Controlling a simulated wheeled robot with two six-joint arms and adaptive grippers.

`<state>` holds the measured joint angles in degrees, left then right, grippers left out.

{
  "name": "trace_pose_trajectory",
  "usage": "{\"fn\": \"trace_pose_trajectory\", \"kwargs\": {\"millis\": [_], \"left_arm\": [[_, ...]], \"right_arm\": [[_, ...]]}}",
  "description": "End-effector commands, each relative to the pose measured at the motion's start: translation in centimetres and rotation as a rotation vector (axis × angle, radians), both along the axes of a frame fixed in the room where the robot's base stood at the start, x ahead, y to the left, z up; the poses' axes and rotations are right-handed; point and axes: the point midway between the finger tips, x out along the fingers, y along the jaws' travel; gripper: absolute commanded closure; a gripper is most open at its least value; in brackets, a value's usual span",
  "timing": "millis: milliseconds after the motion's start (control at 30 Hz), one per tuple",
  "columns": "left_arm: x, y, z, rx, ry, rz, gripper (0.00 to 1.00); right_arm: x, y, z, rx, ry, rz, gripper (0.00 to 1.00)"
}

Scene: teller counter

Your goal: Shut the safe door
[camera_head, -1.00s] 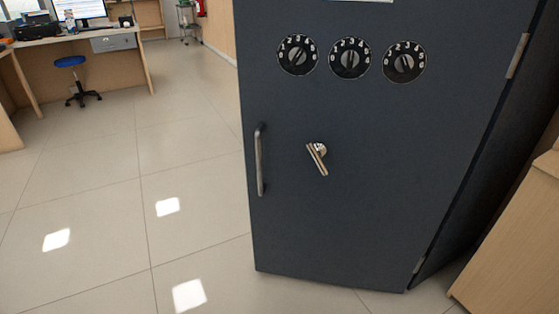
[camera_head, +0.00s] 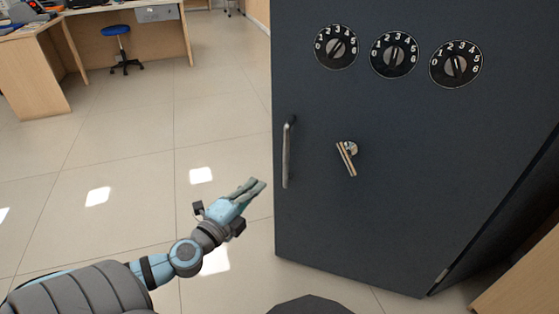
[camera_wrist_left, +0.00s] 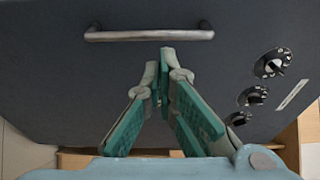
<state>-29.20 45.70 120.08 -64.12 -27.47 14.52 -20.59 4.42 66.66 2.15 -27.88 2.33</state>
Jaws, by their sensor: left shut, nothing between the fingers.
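The safe door (camera_head: 400,210) is a large dark grey panel on the right of the head view. It carries a vertical silver bar handle (camera_head: 287,155) near its left edge, a small tilted metal lever (camera_head: 347,158) and a row of three numbered dials (camera_head: 394,55). Whether the door is ajar is not clear. My left gripper (camera_head: 258,186) is shut and empty, just left of the door's handle edge and a little below the handle. In the left wrist view the fingertips (camera_wrist_left: 163,60) point at the bar handle (camera_wrist_left: 150,35), apart from it. My right gripper is not in view.
Open tiled floor (camera_head: 120,180) lies to the left of the safe. A blue stool (camera_head: 121,45) and a wooden desk (camera_head: 150,35) stand at the back left. A wooden cabinet (camera_head: 525,275) is close by at the lower right.

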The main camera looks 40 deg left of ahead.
Motion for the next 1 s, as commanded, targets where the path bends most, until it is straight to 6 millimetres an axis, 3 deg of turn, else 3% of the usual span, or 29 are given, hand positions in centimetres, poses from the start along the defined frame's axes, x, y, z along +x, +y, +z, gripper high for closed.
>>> {"fn": "trace_pose_trajectory", "kwargs": {"millis": [167,500,700,1000], "left_arm": [[3.7,0.5,0.2,-0.006,-0.007,0.006,1.00],[10.4,1.1,0.3,-0.007,-0.003,0.005,1.00],[11.9,1.3,0.0,-0.004,-0.001,0.005,1.00],[12.0,1.3,-0.1,-0.003,0.000,0.005,1.00]], "right_arm": [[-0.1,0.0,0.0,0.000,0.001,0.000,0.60],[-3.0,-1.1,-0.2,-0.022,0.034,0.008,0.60],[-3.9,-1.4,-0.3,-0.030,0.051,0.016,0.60],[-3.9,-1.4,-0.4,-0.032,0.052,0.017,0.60]]}}
